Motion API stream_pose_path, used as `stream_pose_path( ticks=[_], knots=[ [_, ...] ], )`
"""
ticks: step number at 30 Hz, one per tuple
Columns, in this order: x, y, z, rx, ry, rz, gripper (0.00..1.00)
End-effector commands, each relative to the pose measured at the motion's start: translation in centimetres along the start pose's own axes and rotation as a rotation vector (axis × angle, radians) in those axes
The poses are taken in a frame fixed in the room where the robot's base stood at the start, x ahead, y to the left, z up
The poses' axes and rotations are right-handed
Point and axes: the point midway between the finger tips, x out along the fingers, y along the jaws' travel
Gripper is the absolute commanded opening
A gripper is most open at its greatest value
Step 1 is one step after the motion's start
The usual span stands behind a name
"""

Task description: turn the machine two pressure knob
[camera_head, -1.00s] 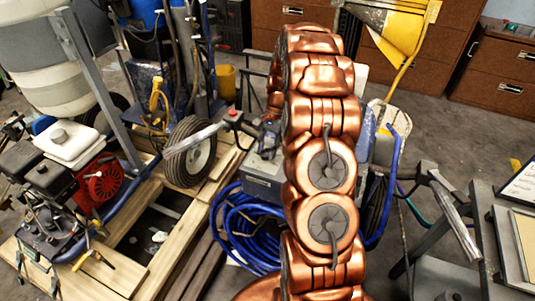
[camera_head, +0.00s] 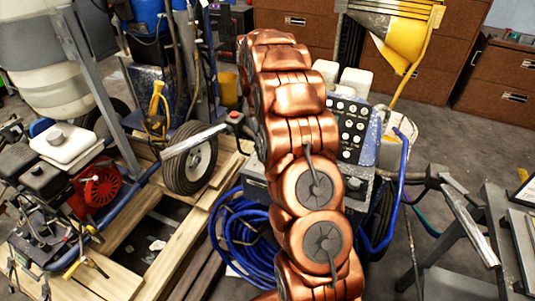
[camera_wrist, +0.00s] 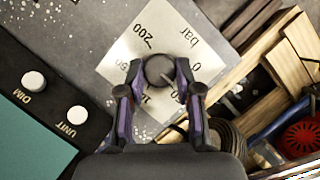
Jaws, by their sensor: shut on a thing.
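The pressure knob (camera_wrist: 158,68) is a round dark knob on a pale square scale plate (camera_wrist: 124,48) marked "bar", with "200" and other numbers around it, in the wrist view. My gripper (camera_wrist: 160,73) is shut on this knob, one finger on each side. A thin light mark shows at the knob's lower right edge. In the head view the machine (camera_head: 254,188) stands behind my copper arm, which hides the knob and my gripper there.
White knobs labelled DIM (camera_wrist: 33,82) and UNIT (camera_wrist: 77,114) sit beside a teal display (camera_wrist: 30,148). A panel with several white round controls (camera_head: 352,125) shows right of my arm. A blue hose coil (camera_head: 245,235) lies below. A metal table (camera_head: 500,235) stands at right.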

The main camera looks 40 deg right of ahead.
Motion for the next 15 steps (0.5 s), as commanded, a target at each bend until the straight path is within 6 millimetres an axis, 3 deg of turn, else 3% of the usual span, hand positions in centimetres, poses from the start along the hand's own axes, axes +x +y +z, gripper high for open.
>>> stream_pose_path(
  ticks=[15],
  knots=[
    [0.04,-0.41,0.24,-0.444,-0.004,0.184,0.00]
  ],
)
